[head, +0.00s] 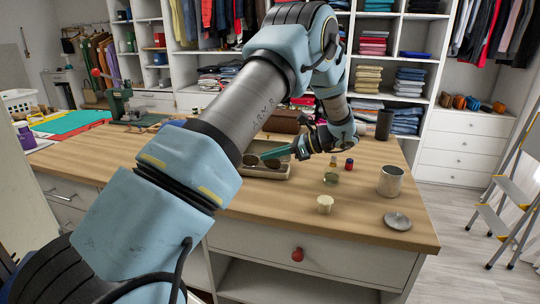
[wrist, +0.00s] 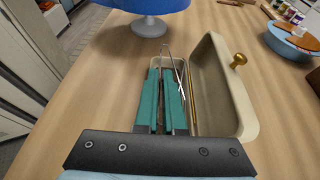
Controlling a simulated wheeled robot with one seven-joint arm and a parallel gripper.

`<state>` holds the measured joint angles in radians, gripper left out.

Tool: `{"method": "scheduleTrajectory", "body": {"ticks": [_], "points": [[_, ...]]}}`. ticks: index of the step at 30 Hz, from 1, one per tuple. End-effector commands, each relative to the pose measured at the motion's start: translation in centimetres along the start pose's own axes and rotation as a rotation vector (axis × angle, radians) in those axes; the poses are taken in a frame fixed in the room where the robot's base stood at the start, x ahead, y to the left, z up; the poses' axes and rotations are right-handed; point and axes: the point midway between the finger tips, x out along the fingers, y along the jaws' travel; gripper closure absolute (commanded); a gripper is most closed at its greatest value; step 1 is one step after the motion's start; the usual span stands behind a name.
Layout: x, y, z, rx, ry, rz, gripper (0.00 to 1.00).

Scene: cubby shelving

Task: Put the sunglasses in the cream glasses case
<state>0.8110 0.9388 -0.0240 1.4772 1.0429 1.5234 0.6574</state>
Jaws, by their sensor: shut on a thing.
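The cream glasses case (head: 262,173) lies open on the wooden table, partly behind my arm in the head view. In the wrist view its raised lid (wrist: 232,100) with a brass knob stands just right of my fingers. My gripper (head: 268,156) points down-left at the case, and its teal fingers (wrist: 166,74) are shut on the sunglasses. The dark lenses (head: 272,163) show at the fingertips, over or within the case's base. Thin wire parts of the sunglasses (wrist: 180,72) stick out past the fingers. Whether they touch the case floor is hidden.
A metal cup (head: 391,182), a round lid (head: 397,221), a small cream pot (head: 325,204) and a green tin (head: 331,179) stand right of the case. A blue-topped stand (wrist: 150,22) is beyond the fingertips. A blue bowl (wrist: 292,42) stands past the lid.

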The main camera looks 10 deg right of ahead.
Motion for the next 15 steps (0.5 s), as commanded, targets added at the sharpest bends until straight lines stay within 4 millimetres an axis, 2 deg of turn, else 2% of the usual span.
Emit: {"method": "scheduleTrajectory", "body": {"ticks": [15], "points": [[0.5,0.0,-1.26,-0.001,0.0,-0.001,1.0]]}}
